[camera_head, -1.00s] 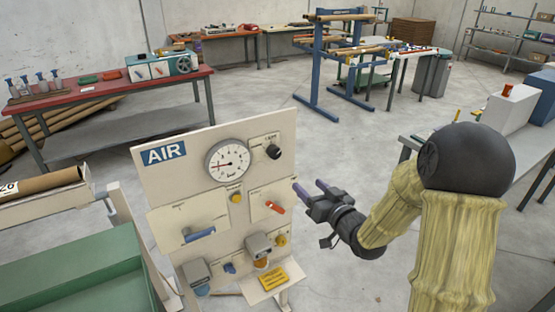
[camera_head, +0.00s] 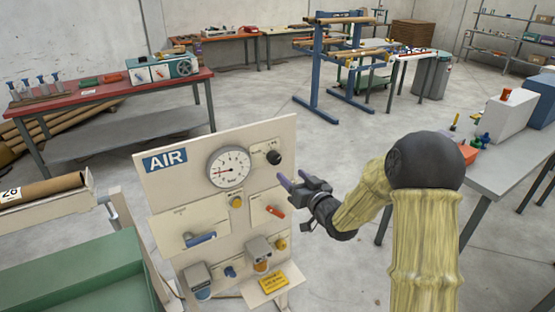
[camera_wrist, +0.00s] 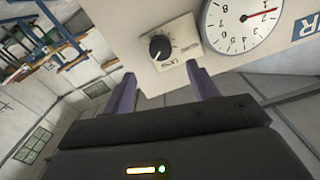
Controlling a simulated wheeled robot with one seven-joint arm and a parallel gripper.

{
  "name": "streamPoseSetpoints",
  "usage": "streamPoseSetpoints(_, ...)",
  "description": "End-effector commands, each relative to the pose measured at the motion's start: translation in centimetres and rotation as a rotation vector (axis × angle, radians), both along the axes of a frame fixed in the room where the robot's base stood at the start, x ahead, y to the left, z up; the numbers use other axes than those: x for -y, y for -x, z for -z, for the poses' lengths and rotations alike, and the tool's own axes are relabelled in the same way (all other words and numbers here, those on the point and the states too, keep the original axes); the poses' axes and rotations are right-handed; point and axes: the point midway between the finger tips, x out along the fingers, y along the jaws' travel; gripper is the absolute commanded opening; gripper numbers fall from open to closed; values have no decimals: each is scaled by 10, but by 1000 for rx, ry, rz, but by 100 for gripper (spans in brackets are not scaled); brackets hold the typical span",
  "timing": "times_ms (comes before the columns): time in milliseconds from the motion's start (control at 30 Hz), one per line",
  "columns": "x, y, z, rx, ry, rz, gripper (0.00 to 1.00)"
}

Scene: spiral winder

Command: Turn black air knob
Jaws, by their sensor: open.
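The black air knob (camera_head: 274,158) sits on a small pale plate at the upper right of the AIR panel (camera_head: 205,150), right of the round gauge (camera_head: 229,167). In the wrist view the knob (camera_wrist: 160,47) shows with a white pointer line, beside the gauge (camera_wrist: 243,22). My gripper (camera_head: 282,178) is open and empty, its purple fingers pointing left toward the panel, just below and right of the knob. In the wrist view the fingers (camera_wrist: 163,88) stand apart, with the knob beyond them, between their directions. I see no contact with the knob.
A red-handled valve (camera_head: 275,211), a blue handle (camera_head: 200,238) and yellow knobs (camera_head: 236,201) are on the same panel below. A green tray (camera_head: 80,265) stands at the left. A grey table (camera_head: 490,160) is at the right.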

Motion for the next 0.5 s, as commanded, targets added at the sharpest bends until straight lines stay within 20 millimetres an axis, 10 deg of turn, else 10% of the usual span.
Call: streamPoseSetpoints(500, -47, -68, -1, 0, 0, -1, 59)
